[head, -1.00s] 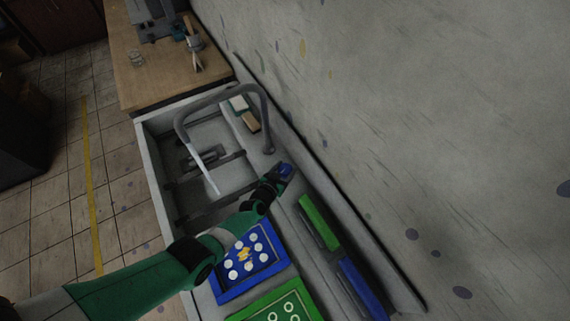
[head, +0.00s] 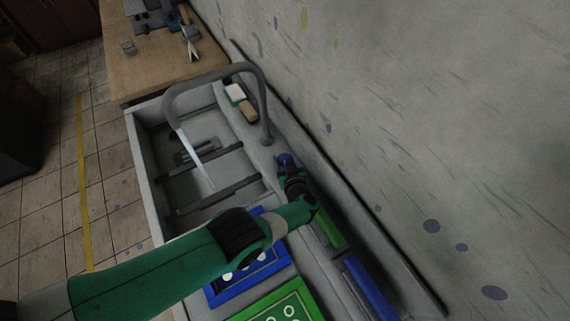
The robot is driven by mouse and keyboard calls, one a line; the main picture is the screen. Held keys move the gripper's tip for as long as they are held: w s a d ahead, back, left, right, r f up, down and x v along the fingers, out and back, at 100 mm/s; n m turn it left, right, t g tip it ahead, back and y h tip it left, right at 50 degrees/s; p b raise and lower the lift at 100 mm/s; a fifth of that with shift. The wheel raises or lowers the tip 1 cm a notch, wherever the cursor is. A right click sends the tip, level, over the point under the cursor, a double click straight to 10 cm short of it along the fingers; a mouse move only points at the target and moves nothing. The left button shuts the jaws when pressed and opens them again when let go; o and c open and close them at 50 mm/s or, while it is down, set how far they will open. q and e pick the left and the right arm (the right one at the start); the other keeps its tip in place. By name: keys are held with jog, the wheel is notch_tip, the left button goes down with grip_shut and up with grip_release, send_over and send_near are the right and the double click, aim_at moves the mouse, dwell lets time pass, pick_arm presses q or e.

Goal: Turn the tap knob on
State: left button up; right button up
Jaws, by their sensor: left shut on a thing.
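The blue tap knob (head: 285,158) is on the sink's back ledge, just in front of the foot of the grey curved tap (head: 263,105). My left gripper (head: 287,168) is shut on the knob and hides much of it. My green left arm reaches in from the lower left. The tap arches over the sink basin (head: 152,165). A pale, straight streak runs from the spout end down into the basin and looks like water. My right gripper is not in view.
A blue screen frame (head: 222,297) and a green one (head: 303,290) lie in front, the blue partly under my arm. Green (head: 331,234) and blue (head: 366,288) bars lie by the wall.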

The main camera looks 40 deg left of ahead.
pick_arm(q)
jog(key=shift+r, duration=0.15)
dwell(0.3)
jog(key=o, duration=1.4)
jog(key=shift+c, duration=0.2)
jog(key=shift+s+d+r, duration=0.1)
jog(key=shift+d+r, duration=0.05)
jog(key=shift+d, duration=0.05)
jog(key=p+v, duration=0.8)
jog(key=v, duration=0.3)
jog(key=shift+d, duration=0.1)
